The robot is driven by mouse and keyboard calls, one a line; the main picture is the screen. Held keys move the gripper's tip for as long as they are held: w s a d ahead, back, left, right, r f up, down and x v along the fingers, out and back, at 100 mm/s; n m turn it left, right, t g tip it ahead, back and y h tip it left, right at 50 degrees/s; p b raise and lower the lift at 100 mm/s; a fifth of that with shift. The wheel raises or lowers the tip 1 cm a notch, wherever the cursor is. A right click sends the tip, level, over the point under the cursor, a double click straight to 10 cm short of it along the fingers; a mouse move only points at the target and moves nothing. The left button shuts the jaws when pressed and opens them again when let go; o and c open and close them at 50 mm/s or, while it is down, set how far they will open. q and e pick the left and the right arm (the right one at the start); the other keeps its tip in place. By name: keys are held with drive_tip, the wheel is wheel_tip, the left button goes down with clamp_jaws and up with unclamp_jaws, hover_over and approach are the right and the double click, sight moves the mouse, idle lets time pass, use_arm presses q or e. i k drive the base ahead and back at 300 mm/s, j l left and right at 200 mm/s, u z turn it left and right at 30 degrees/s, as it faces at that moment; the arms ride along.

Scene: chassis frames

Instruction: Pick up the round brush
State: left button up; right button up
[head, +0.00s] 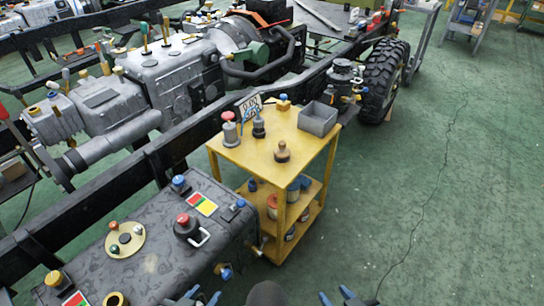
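The round brush appears to be the small brown, round-based piece with a knob top (282,152), standing upright on the top of the yellow cart (240,157), near its front middle. Its bristles cannot be made out. My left gripper (203,297) shows only its blue-tipped fingers at the bottom edge, spread apart with nothing seen between them. My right gripper (336,297) shows likewise at the bottom edge, fingers apart and empty. Both are well short of the cart and apart from the brush.
A red-capped bottle (230,130), a dark bottle (259,126), a small orange block (284,103) and a grey bin (318,119) share the cart top. Cans fill its lower shelves. A dark tank (150,262) and chassis rail flank it left. Green floor (440,220) is clear right.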

sight(281, 154)
drive_tip(key=u, duration=1.55)
drive_tip(key=l+u, duration=0.15)
drive_tip(key=u, duration=0.3)
drive_tip(key=l+u, duration=0.1)
drive_tip(key=u, duration=0.35)
drive_tip(key=k+l+u, duration=0.1)
drive_tip(key=u, duration=0.35)
drive_tip(key=k+l, duration=0.2)
drive_tip(key=l, duration=0.2)
drive_tip(key=k+l, duration=0.2)
drive_tip(key=l, duration=0.15)
drive_tip(key=k+l, duration=0.2)
drive_tip(key=l, duration=0.2)
drive_tip(key=k+l, duration=0.2)
drive_tip(key=l, duration=0.15)
drive_tip(key=k+l, duration=0.25)
drive_tip(key=l, duration=0.15)
